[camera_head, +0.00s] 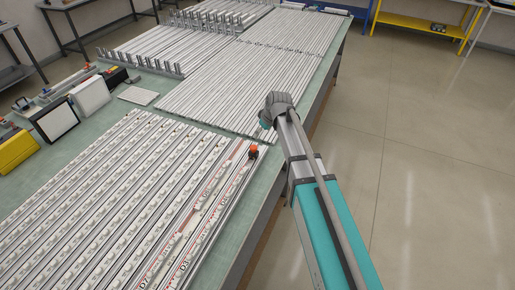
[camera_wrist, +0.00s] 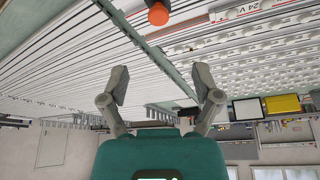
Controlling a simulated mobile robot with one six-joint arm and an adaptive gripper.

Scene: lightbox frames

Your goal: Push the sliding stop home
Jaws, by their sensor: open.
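The sliding stop appears to be the small black piece with an orange-red knob (camera_head: 253,151) at the right edge of the near lightbox frames (camera_head: 120,200). In the wrist view its orange knob (camera_wrist: 158,14) shows at the top edge, with only part of its dark base. My gripper (camera_head: 268,116) is beyond the stop, over the table's right side, apart from it. In the wrist view my gripper (camera_wrist: 161,82) has its two fingers spread wide with nothing between them. The fingertips are hidden in the head view.
More white rail frames (camera_head: 235,85) cover the table behind. Black and white boxes (camera_head: 91,95) and a yellow box (camera_head: 17,150) stand at the left. A strip of green tabletop (camera_head: 255,195) is bare beside the frames. The floor at right is clear, with a yellow bench (camera_head: 415,24) far back.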

